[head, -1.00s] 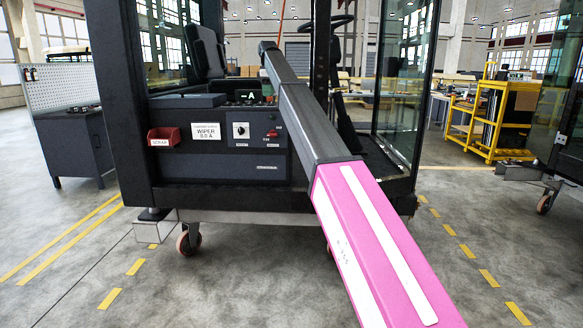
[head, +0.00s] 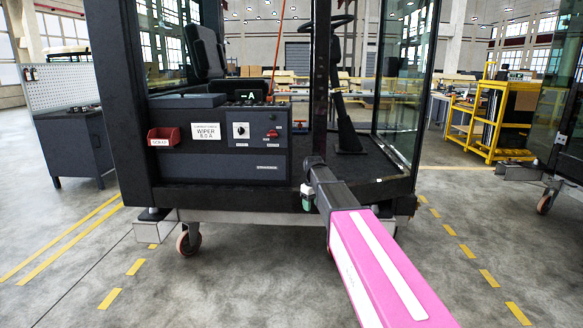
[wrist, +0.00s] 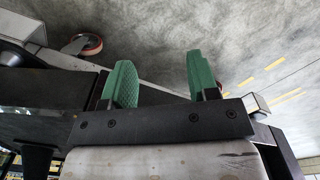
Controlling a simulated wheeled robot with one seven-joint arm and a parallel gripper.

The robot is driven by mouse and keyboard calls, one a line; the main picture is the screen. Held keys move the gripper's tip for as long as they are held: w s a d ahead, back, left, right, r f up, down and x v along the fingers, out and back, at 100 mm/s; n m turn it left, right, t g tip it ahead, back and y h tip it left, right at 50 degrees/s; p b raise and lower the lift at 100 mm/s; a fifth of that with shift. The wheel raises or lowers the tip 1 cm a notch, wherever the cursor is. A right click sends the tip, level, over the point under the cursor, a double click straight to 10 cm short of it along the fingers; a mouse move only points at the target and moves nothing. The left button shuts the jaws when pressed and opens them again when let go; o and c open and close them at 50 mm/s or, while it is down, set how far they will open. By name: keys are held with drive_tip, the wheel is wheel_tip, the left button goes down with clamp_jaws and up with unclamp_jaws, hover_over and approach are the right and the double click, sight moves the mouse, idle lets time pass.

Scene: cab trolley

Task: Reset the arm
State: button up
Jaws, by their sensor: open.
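My gripper (head: 308,196) is at the front edge of the cab floor in the head view, at the end of my pink and grey arm. It is small there and partly hidden by the arm. In the wrist view its two green fingers (wrist: 163,82) stand apart with nothing between them.
A red scrap bin (head: 163,137) hangs on the panel's left side. A dark cabinet (head: 75,145) stands at the left and a yellow rack (head: 490,115) at the back right. A caster (head: 189,239) is under the trolley. The floor in front is clear.

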drive_tip(key=s+d+f+m, duration=0.2)
drive_tip(key=s+f, duration=0.3)
drive_tip(key=s, duration=0.4)
drive_tip(key=s+d+f+m, duration=0.2)
drive_tip(key=s+d+f, duration=0.2)
drive_tip(key=s, duration=0.6)
drive_tip(key=s+d+f+m, duration=0.3)
drive_tip(key=s+d+f, duration=0.1)
drive_tip(key=s+f, duration=0.4)
drive_tip(key=shift+s, duration=0.7)
